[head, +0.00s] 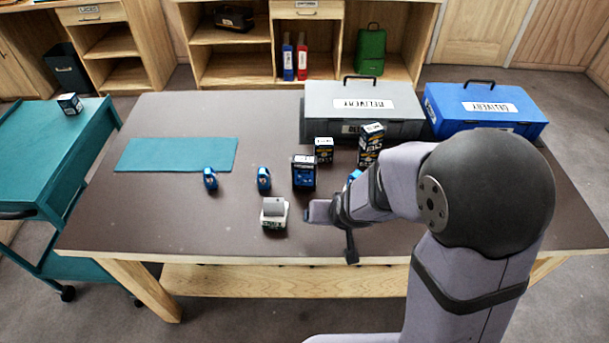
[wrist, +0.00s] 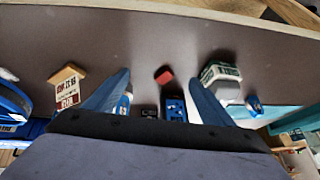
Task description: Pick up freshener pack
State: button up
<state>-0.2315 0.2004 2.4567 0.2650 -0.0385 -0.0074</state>
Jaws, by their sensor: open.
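No label that I can read says freshener, so I cannot tell which pack is meant. A dark blue pack (head: 304,172) stands upright on the brown table, left of my gripper (head: 334,230). A white and green holder with a grey top (head: 274,212) stands nearer the front edge; it also shows in the wrist view (wrist: 221,75). In the wrist view my gripper (wrist: 160,80) is open and empty, its blue-grey fingers spread above the table.
The teal mat (head: 178,154) is bare.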

aim_at(304, 166)
jog(key=w+a+t, duration=0.1)
jog(key=w, duration=0.1)
jog(key=w+a+f+t, duration=0.1)
jog(key=w, duration=0.1)
jog(key=w+a+t+b, duration=0.1)
jog(key=w+a+t, duration=0.1)
jog(key=w, duration=0.1)
jog(key=shift+w+f+m, duration=0.1)
jog(key=shift+f+m, duration=0.2)
jog(key=w+t, duration=0.1)
jog(key=w+a+t+h, duration=0.1)
jog(key=w+t+b, duration=0.1)
jog(key=shift+a+r, duration=0.15)
jog(key=shift+a, duration=0.2)
jog(key=shift+w+a+r+t+h, duration=0.1)
jog(key=shift+a+r+t+h, duration=0.15)
jog(key=shift+t, duration=0.35)
jog(key=shift+w+a+r+t+h, duration=0.15)
jog(key=shift+t+h, duration=0.2)
jog(key=shift+t, duration=0.25)
jog(key=shift+s+a+r+t+h+b, duration=0.3)
jog(key=shift+r+t, duration=0.2)
jog(key=shift+t, duration=0.2)
jog(key=shift+s+a+r+t+h+b, duration=0.1)
jog(key=shift+s+r+t+b, duration=0.1)
jog(key=shift+s+r+t, duration=0.4)
